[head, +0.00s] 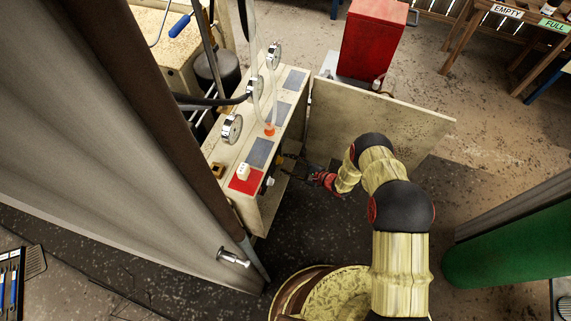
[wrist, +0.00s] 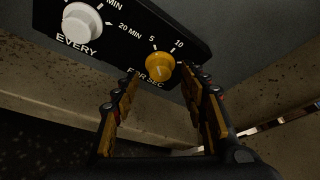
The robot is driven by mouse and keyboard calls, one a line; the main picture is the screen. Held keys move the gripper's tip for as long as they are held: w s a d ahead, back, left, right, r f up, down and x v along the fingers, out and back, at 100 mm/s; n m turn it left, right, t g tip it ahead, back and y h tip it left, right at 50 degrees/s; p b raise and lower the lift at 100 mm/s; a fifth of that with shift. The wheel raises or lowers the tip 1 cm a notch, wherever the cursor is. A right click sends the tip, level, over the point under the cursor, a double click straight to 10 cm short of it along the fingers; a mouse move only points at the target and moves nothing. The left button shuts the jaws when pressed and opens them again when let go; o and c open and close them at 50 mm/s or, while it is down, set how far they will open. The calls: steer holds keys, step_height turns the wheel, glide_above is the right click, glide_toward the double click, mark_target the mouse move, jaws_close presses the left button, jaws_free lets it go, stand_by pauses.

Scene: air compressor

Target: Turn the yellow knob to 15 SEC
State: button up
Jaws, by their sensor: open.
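The yellow knob (wrist: 160,67) sits on a black panel (wrist: 118,45) in the wrist view, above the words FOR SEC. The marks 5 and 10 show above it. A 15 mark is not visible, and I cannot read the knob's pointer clearly. My gripper (wrist: 161,74) is open, with one finger on each side of the knob and its tips close to it. I cannot tell whether they touch it.
A white knob (wrist: 82,22) marked EVERY is left of the yellow knob. An open beige door (head: 375,120) stands beside my arm. Gauges (head: 232,128) and a red plate (head: 246,180) are on the cabinet top. A green cylinder (head: 515,250) stands at the right.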

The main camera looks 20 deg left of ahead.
steer(key=shift+x, duration=0.95)
steer(key=shift+c, duration=1.3)
steer(key=c, duration=0.7)
jaws_close()
